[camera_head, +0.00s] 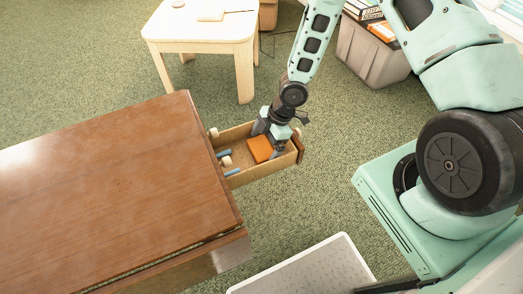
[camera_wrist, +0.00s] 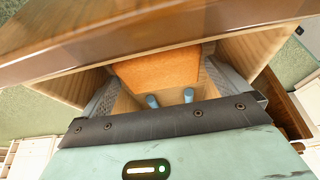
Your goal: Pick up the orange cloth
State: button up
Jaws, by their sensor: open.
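The orange cloth (camera_head: 260,149) is a flat folded square inside the open drawer (camera_head: 247,176) of the brown wooden table. My gripper (camera_head: 271,131) reaches down into the drawer at the cloth's far edge, with its fingers apart. In the wrist view the cloth (camera_wrist: 158,68) shows beyond and between the two grey fingers of my gripper (camera_wrist: 160,85). I cannot tell whether the fingers touch it. No thing is seen held.
Blue rod-like items (camera_head: 225,153) lie in the drawer left of the cloth. The brown table (camera_head: 110,180) stands close at the left. A small pale table (camera_head: 205,32), a grey bin (camera_head: 370,50) and a white-topped surface (camera_head: 310,270) stand around. Green carpet lies between them.

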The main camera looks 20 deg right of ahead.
aim_at(263, 147)
jog(key=shift+a+f, duration=0.15)
jog(key=shift+f, duration=0.3)
jog(key=c, duration=0.8)
jog(key=shift+r, duration=0.1)
notch_tip(263, 147, up, 10)
jog(key=p, duration=0.2)
jog(key=shift+p, duration=0.3)
